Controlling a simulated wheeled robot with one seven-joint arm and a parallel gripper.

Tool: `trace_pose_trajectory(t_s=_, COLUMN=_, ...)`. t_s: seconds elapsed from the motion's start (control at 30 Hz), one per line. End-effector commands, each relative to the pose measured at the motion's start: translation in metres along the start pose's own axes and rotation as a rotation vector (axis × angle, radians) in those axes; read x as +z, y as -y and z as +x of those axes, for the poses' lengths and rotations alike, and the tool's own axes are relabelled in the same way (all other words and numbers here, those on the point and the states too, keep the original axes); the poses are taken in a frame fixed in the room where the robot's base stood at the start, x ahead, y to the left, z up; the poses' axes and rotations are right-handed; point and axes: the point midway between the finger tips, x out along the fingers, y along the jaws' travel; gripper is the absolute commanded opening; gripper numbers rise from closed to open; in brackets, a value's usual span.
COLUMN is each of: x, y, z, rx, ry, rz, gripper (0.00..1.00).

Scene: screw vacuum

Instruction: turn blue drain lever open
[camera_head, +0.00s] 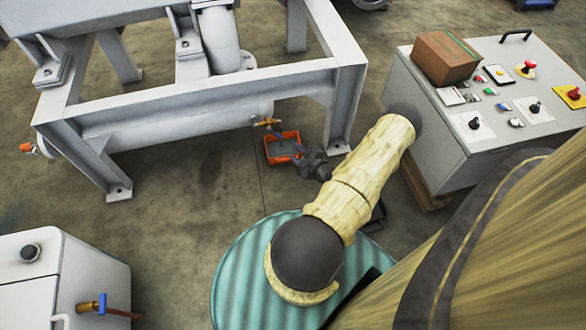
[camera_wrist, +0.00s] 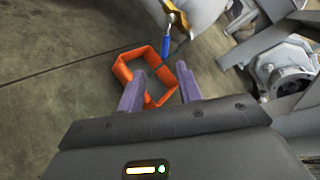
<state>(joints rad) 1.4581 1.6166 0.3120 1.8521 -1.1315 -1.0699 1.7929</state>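The blue drain lever (camera_wrist: 166,47) shows in the wrist view, hanging from a brass valve (camera_wrist: 180,20) on the underside of a grey pipe. In the head view the brass valve (camera_head: 267,122) sits at the end of the horizontal vessel; its blue lever is not clear there. My gripper (camera_wrist: 160,72) is open, with its two purple fingers apart and nothing between them. The lever is beyond the fingertips and apart from them. In the head view my gripper (camera_head: 296,152) is to the right of the valve and lower in the picture.
An orange bin (camera_head: 269,151) stands on the floor below the valve; it also shows in the wrist view (camera_wrist: 122,73). A grey steel frame (camera_head: 340,110) surrounds the vessel. A control cabinet (camera_head: 425,125) is at the right. Another blue lever (camera_head: 102,303) is on a white cabinet, bottom left.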

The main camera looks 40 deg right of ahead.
Motion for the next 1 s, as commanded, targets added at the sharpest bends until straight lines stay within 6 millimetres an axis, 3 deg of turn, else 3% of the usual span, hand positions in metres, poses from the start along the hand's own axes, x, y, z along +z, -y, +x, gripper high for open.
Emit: trace_pose_trajectory(t_s=1.0, x=0.003, y=-0.021, z=0.004, rx=-0.098, ry=-0.069, rz=-0.822, gripper=0.35)
